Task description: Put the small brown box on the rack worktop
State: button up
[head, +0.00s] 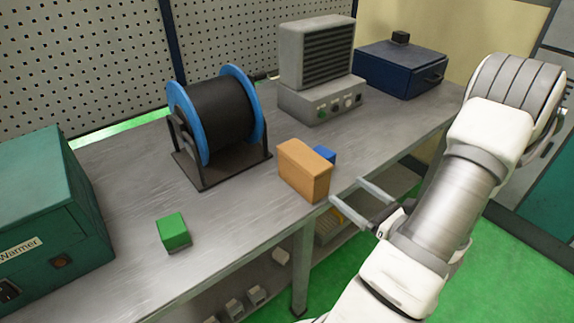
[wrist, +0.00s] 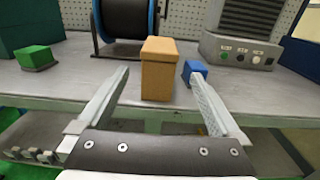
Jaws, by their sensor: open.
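The small brown box (head: 304,170) stands upright on the grey metal worktop (head: 225,215), close to its front edge. In the wrist view the brown box (wrist: 159,72) is ahead, between the lines of my two fingers. My gripper (head: 348,200) is open and empty, in front of the worktop's front edge. Its fingertips point toward the box, and a gap seems to separate them from it. In the wrist view my gripper (wrist: 162,82) shows both fingers spread wider than the box.
A blue cube (head: 325,154) sits close beside the box, toward the back right. A green cube (head: 173,231) lies to the left. A cable spool (head: 218,115) stands behind, with a grey control unit (head: 318,65), a dark blue case (head: 400,68) and a green warmer (head: 45,210) around.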

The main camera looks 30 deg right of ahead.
aim_at(304, 158)
jog(key=w, duration=0.5)
jog(key=w+a, duration=0.1)
jog(key=w, duration=1.1)
jog(key=shift+w+a+f, duration=0.1)
jog(key=shift+a+f, duration=0.1)
grip_shut()
jog(key=shift+r, duration=0.1)
